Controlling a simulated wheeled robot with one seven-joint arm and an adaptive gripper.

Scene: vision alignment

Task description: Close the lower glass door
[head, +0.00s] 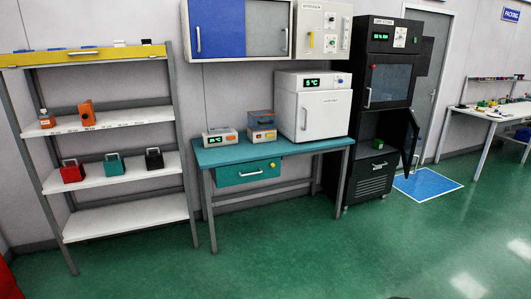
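The tall black cabinet (362,165) stands against the wall right of centre. Its lower glass door (412,138) is hinged on the right and stands open, swung out toward the room and seen nearly edge-on. The open lower compartment (376,128) shows a small green item (378,144) inside. The upper glass door (390,84) covers the upper compartment and looks shut, with a handle on its left. My gripper is not in view.
A teal workbench (270,151) with a white oven-like box (315,112) stands left of the cabinet. A shelf rack (119,116) is farther left. A blue floor mat (428,187) lies right of the cabinet. The green floor in front is clear.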

